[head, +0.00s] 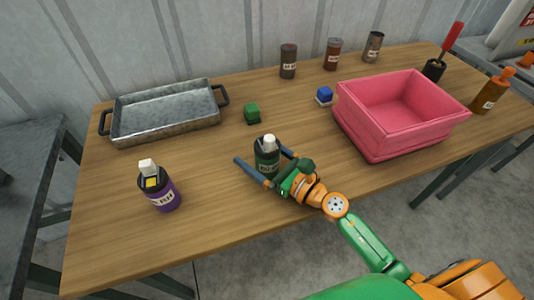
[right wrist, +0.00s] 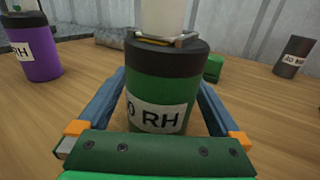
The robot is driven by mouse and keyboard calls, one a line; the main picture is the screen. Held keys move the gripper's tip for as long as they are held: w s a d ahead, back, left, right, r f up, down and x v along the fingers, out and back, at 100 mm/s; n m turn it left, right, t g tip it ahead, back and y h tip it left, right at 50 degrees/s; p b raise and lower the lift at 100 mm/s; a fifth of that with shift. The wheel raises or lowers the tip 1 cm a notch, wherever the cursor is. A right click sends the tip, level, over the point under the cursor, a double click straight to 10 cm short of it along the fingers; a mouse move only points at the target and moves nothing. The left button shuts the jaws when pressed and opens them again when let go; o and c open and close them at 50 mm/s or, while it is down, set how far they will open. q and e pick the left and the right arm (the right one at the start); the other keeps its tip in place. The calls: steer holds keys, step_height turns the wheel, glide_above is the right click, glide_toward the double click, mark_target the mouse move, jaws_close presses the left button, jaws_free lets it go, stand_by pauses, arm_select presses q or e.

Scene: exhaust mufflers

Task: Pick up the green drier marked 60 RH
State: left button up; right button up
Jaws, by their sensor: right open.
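The green drier (head: 267,158) stands upright on the wooden table, with a dark top band and a white cap. In the right wrist view the drier (right wrist: 160,90) shows a white label ending in "0 RH"; its first digit is hidden by the curve. My right gripper (head: 262,165) is open, with one blue finger on each side of the drier. In the right wrist view small gaps seem to show between fingers and drier; I cannot tell whether either touches. My left gripper is not in view.
A purple drier (head: 161,190) stands to the left. Several cans, including a dark one (head: 288,62), stand at the back. Bottles stand at the right.

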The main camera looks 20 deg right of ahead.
steer(key=shift+s, duration=0.1)
steer(key=c, duration=1.5)
